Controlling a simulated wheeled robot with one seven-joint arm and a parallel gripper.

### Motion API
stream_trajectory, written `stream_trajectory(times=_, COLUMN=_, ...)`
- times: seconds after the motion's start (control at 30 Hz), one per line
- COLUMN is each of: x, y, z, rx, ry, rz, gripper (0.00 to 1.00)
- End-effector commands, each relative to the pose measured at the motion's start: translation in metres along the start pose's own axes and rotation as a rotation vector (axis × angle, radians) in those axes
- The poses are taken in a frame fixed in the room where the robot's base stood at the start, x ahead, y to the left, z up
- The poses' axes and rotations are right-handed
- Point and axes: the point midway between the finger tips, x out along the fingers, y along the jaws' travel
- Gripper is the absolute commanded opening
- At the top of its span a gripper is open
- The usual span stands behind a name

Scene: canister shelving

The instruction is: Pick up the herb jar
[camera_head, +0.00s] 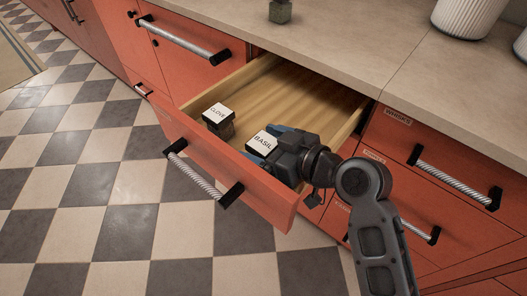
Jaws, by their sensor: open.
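An open drawer (232,169) with a light wood inside and a red front holds two small square-topped jars. One jar has a white lid marked BASIL (262,141). The other jar, dark with a white lid marked CLOVE (218,118), stands to its left by the drawer front. My gripper (270,146) is inside the drawer beside the basil jar. Its blue-grey fingers are around the jar and open. The lower part of the basil jar is hidden by the gripper and the drawer front.
The countertop (340,50) overhangs the back of the drawer. On it are a small dark green jar (280,11) and a white ribbed pot (467,16). Closed red drawers with bar handles flank the open one. The checkered floor (110,200) is clear.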

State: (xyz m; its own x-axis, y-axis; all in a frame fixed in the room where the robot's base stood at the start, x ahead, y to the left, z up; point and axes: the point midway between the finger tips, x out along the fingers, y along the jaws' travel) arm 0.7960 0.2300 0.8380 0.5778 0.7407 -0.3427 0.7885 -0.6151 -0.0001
Motion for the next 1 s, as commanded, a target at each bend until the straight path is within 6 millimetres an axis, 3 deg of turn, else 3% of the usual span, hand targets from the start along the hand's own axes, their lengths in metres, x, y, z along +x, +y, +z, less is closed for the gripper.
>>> stream_trajectory(times=0.07, x=0.0, y=0.0, z=0.0, rx=0.0, ry=0.0, rz=0.0, gripper=0.84)
stream_trajectory(times=0.63, x=-0.001, y=0.0, z=0.0, rx=0.0, ry=0.0, rz=0.0, gripper=0.3)
stream_trajectory(times=0.87, x=-0.001, y=0.0, z=-0.001, rx=0.0, ry=0.001, rz=0.0, gripper=0.29)
stream_trajectory(times=1.0, x=-0.005, y=0.001, z=-0.013, rx=-0.002, ry=0.003, rz=0.0, gripper=0.29)
